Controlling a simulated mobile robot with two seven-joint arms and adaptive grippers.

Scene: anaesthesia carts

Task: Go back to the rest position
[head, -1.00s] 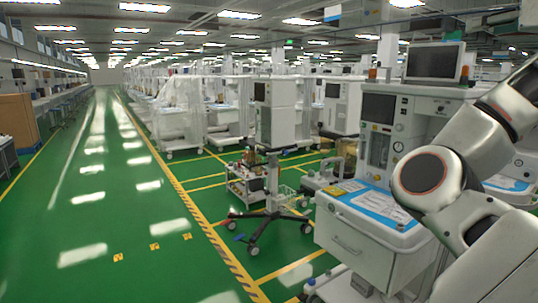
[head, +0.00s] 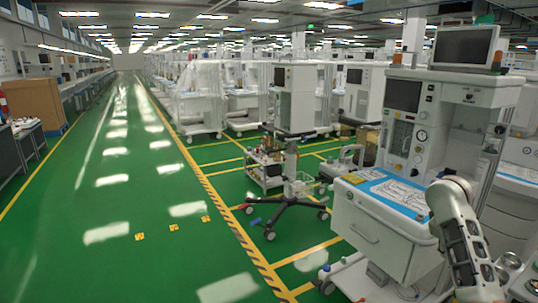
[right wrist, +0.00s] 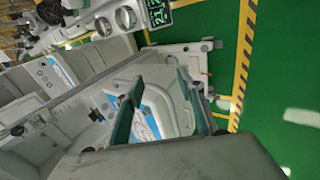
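My right arm shows at the lower right of the head view, in front of the nearest anaesthesia cart (head: 365,232); its gripper cannot be made out there. In the right wrist view my right gripper (right wrist: 160,82) has its two green-edged fingers spread apart. Nothing is held between them. Behind the fingers lies the pale surface of a cart with a blue-and-white printed sheet (right wrist: 143,122); I cannot tell how far off it is. My left gripper is in neither view.
The cart carries a blue-edged sheet (head: 392,190) and a monitor (head: 465,45). A wheeled stand (head: 290,190) and a small trolley (head: 265,170) stand left of it. A cardboard-brown cabinet (head: 35,105) is far left. The green aisle (head: 130,190) is clear.

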